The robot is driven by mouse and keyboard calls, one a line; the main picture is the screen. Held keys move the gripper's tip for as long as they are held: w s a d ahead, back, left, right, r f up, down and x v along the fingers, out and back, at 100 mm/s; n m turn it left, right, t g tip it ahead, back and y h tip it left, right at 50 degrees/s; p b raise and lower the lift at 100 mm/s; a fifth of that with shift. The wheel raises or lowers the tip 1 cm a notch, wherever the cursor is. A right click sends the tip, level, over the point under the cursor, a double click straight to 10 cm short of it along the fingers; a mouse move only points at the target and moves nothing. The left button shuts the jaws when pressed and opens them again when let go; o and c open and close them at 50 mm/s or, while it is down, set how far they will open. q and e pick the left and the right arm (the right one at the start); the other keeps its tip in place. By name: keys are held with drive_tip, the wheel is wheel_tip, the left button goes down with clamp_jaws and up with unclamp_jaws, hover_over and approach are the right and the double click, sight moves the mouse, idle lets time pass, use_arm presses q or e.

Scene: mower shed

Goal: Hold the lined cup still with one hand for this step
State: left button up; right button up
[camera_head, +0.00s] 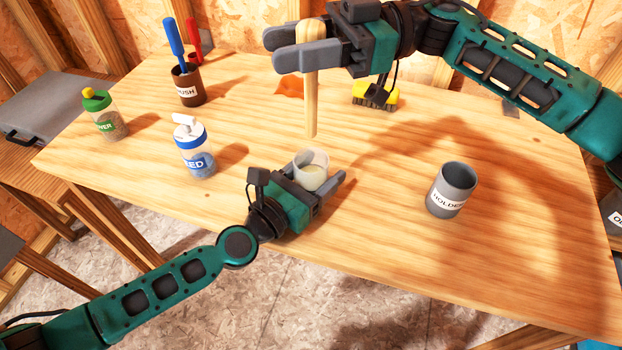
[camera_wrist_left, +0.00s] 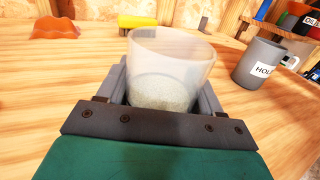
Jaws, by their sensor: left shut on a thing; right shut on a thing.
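The lined cup (camera_head: 312,163) is translucent and stands upright, with pale grainy material in its lower part. It also shows in the left wrist view (camera_wrist_left: 170,68), between the two grey fingers. My left gripper (camera_head: 325,184) is shut on the cup from the near side, low at the table. My right gripper (camera_head: 282,49) is shut on a pale wooden stick (camera_head: 311,105) with a rounded top. The stick hangs upright, its lower end just above the cup rim in the head view. The fingers hide part of the cup's lower wall.
A grey holder cup (camera_head: 453,189) stands to the right. A blue-lidded seed bottle (camera_head: 195,150), green-lidded shaker (camera_head: 104,117) and brown brush pot (camera_head: 187,84) stand to the left. Behind are a yellow brush (camera_head: 377,95) and an orange piece (camera_head: 290,86). The table's right front is clear.

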use_arm(q)
drive_tip(key=o, duration=1.2)
drive_tip(key=v, duration=1.2)
drive_tip(key=shift+s+a, duration=0.1)
drive_tip(key=shift+s, duration=0.05)
